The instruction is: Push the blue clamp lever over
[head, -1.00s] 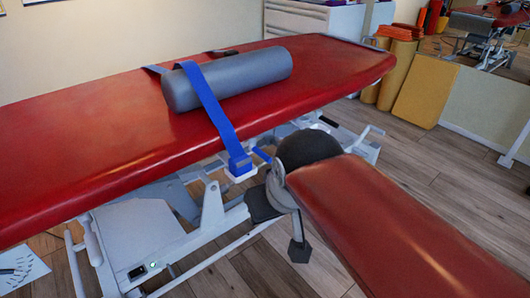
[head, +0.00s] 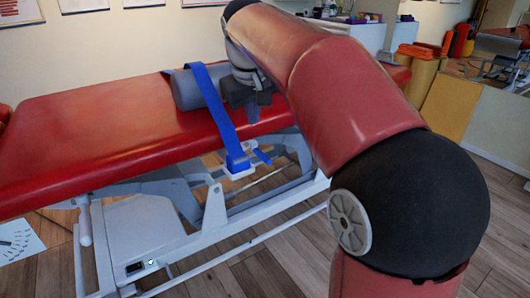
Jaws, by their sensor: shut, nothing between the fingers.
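The blue clamp lever (head: 262,157) sticks out to the right of a blue clamp (head: 238,163) on a white bracket, just below the near edge of the red treatment table (head: 100,120). A blue strap (head: 215,105) runs from the clamp up over a grey roll (head: 188,90). My gripper (head: 253,118) is above the lever, in front of the table's near side and the roll's right part. It points down, is shut and empty, and appears apart from the lever. My arm hides the right part of the table.
The white frame (head: 170,235) of the table stands below the clamp. Yellow blocks (head: 450,100) and orange rolls (head: 415,50) stand by the right wall. The wooden floor (head: 280,250) in front is clear where it shows.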

